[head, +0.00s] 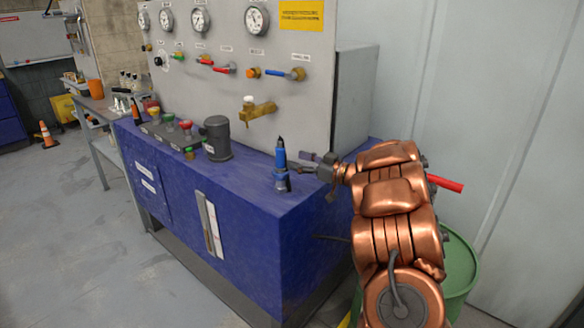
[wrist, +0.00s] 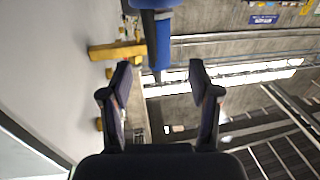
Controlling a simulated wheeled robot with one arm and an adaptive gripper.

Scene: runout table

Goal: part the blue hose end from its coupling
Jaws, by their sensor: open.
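Which part is the hose end and which the coupling, I cannot tell for sure. My gripper (head: 304,166) is just right of the fitting, at about its mid-height. In the wrist view my gripper (wrist: 161,73) is open and empty, its two dark fingers apart. The blue fitting (wrist: 162,42) shows at the top, lined up with the gap between the fingers. Whether they touch it is unclear.
A panel (head: 235,85) with gauges, valves and a brass tap (head: 257,110) rises behind the blue table (head: 240,195). A dark grey canister (head: 217,138) stands left of the fitting. A green drum (head: 460,265) is below my arm.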

